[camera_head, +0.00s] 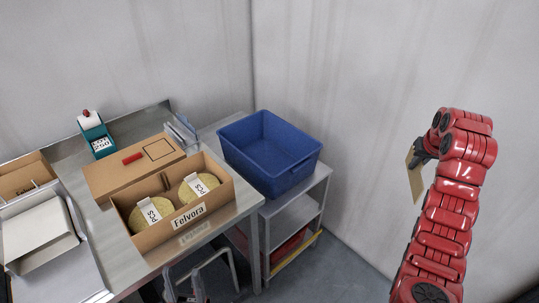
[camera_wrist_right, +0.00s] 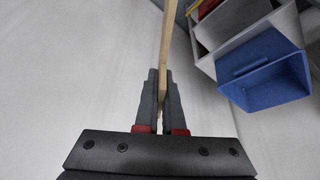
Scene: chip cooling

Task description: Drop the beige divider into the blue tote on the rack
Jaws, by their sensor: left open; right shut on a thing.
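The beige divider (camera_head: 416,178) is a thin flat piece held upright at the right in the head view. My right gripper (camera_head: 421,150) is shut on it. In the right wrist view the divider (camera_wrist_right: 165,45) stands edge-on between the closed fingers (camera_wrist_right: 161,78). The blue tote (camera_head: 292,180) stands on the top of the grey rack (camera_head: 318,187), and its visible inside looks empty. The tote also shows at the right of the wrist view (camera_wrist_right: 268,92). The divider is well to the right of the tote, apart from it.
A metal table (camera_head: 238,212) left of the rack holds a cardboard box (camera_head: 190,230) marked Felvora with two bags of chips. A teal device (camera_head: 97,139) stands behind it, and a white box (camera_head: 40,240) is at the left. Between rack and right arm is free floor.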

